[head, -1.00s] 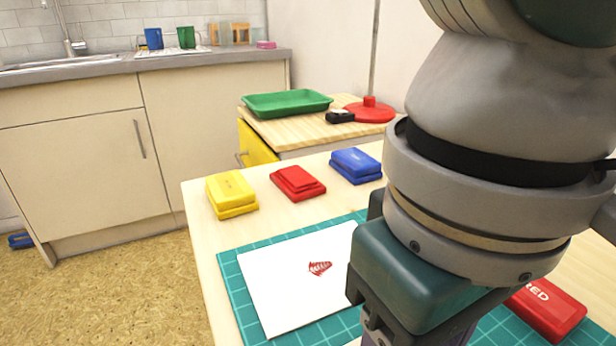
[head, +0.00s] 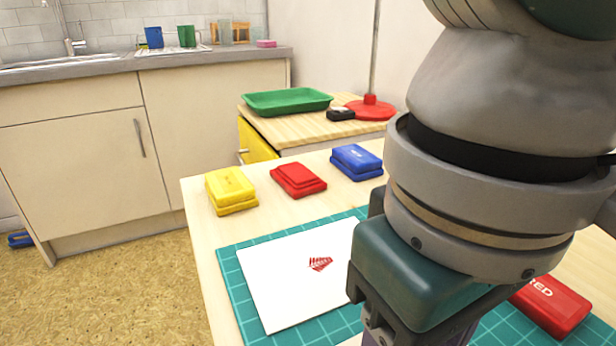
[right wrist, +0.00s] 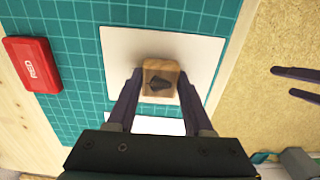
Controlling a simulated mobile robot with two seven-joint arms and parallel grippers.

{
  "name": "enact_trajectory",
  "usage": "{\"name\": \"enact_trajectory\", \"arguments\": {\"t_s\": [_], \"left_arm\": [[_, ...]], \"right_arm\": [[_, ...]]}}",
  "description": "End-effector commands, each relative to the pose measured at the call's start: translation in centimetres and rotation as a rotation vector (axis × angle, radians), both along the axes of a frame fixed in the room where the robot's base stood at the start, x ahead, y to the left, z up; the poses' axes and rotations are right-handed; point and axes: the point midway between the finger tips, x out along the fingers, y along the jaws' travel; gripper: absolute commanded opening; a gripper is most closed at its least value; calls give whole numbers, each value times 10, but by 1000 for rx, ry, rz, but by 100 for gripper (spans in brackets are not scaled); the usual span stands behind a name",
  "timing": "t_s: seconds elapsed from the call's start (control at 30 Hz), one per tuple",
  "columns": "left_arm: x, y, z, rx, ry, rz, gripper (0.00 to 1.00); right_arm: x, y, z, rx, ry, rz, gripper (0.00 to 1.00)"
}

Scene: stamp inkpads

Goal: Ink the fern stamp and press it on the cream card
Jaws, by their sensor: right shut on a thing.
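My right gripper (right wrist: 155,98) is shut on a small wooden stamp block (right wrist: 149,66) with a dark leaf-like mark on its upper face. In the right wrist view the stamp is over a pale cream card (right wrist: 120,43); I cannot tell whether it touches. A white card (head: 270,285) with a red print (head: 320,264) lies on the mat, and its edge shows in the right wrist view (right wrist: 160,125). The red inkpad (head: 550,303) marked RED also shows there (right wrist: 30,63). My left gripper (right wrist: 281,82) has its fingers apart and looks empty. My right arm hides much of the mat in the head view.
Both cards lie on a green cutting mat (head: 232,270). Yellow (head: 230,190), red (head: 298,180) and blue (head: 356,161) lidded pads stand along the table's far side.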

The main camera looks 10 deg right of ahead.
Motion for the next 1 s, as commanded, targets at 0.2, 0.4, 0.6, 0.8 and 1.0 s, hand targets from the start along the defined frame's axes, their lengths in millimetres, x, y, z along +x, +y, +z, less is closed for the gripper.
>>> {"name": "enact_trajectory", "arguments": {"t_s": [0.2, 0.4, 0.6, 0.8, 1.0], "left_arm": [[0, 0, -2, 1, 0, -1, 94], [0, 0, -3, 1, 0, -1, 94], [0, 0, -5, 0, -1, 0, 94], [0, -1, -6, -5, 0, 4, 94], [0, -2, -7, -10, -1, 6, 94]], "right_arm": [[0, 0, -1, -1, 1, 0, 11], [0, 0, -1, -2, 0, -1, 11], [0, 0, -2, -2, 0, -1, 11], [0, -1, -2, -3, 1, -1, 11], [-1, -1, -2, -3, 2, 0, 11]]}}
